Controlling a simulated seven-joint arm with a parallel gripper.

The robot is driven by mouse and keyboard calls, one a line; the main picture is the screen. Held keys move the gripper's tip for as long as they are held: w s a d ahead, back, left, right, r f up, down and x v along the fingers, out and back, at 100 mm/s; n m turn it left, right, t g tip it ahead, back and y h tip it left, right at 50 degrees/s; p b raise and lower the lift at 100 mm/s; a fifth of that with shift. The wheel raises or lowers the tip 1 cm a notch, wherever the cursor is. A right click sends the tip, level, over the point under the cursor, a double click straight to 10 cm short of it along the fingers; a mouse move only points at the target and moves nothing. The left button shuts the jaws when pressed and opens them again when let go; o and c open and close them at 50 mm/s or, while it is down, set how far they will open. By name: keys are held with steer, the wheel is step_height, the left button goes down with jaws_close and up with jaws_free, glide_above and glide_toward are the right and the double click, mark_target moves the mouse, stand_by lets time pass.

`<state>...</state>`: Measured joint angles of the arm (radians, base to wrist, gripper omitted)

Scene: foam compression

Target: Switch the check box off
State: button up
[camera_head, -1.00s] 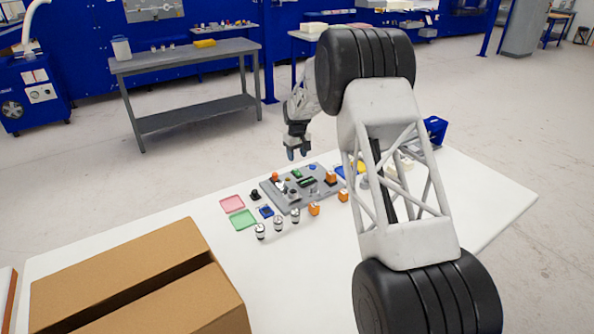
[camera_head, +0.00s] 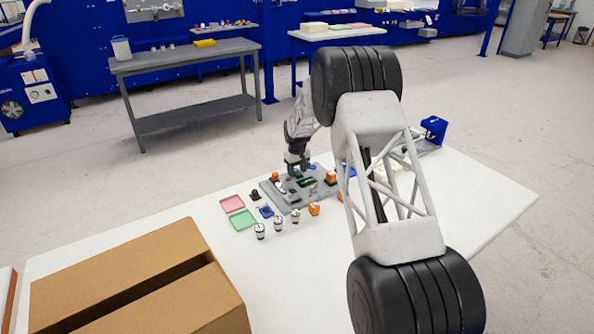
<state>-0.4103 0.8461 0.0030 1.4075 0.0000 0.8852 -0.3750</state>
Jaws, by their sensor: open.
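A grey board (camera_head: 283,201) lies on the white table, carrying several small parts, among them an orange one, a green one and dark ones. I cannot tell from this view which of these is the check box, or whether a switch on it is on or off. My gripper (camera_head: 298,169) points down, low over the back part of the board. It is open, with nothing visible between its fingers. Whether its fingertips touch a part on the board is too small to tell. My arm hides the right part of the board.
On the white table (camera_head: 490,200), a red tray (camera_head: 232,204) and a green tray (camera_head: 243,220) lie left of the board. Several small metallic cylinders (camera_head: 278,224) and an orange block (camera_head: 314,209) stand in front. A cardboard box (camera_head: 130,280) fills the near left. A blue device (camera_head: 433,129) stands back right.

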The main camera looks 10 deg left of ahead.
mark_target(296, 170)
steer(key=c, duration=0.9)
steer(key=shift+a+g+h, duration=0.1)
steer(key=shift+g+h, duration=0.3)
steer(key=o, duration=0.9)
steer(key=shift+w+r, duration=0.1)
steer(key=shift+r, duration=0.05)
steer(key=shift+w+a+r, duration=0.15)
steer(key=shift+r, duration=1.75)
steer(key=shift+w+a+r, duration=0.1)
steer(key=shift+a+r, duration=0.05)
steer(key=shift+r, duration=1.7)
